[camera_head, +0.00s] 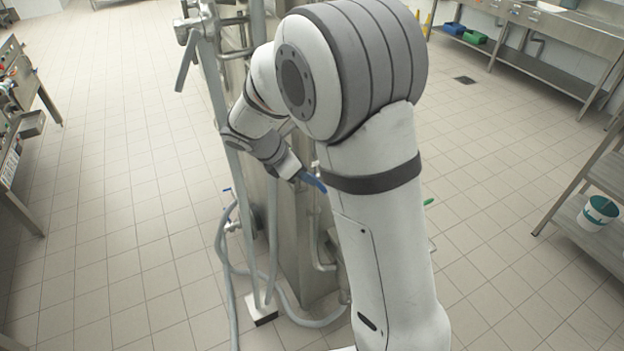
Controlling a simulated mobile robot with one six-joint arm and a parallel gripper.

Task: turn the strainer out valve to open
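A blue valve handle (311,181) shows just beyond the end of my wrist, tilted down to the right. My gripper (293,168) is at or against its left end. The fingers are too small and partly hidden to tell whether they are around the handle or only beside it. A small blue handle (227,190) sits lower left on the pipework, and a green handle (429,201) shows to the right of my arm. No label shows which one is the strainer out valve. My arm hides much of the machine and the valve body.
Steel pipework and a column (303,250) stand behind my arm, with grey hoses (228,270) hanging to the floor. A metal lever (186,62) sticks out at upper left. A shelf with a white-and-green bucket (598,213) stands right. Tiled floor (120,200) is clear on the left.

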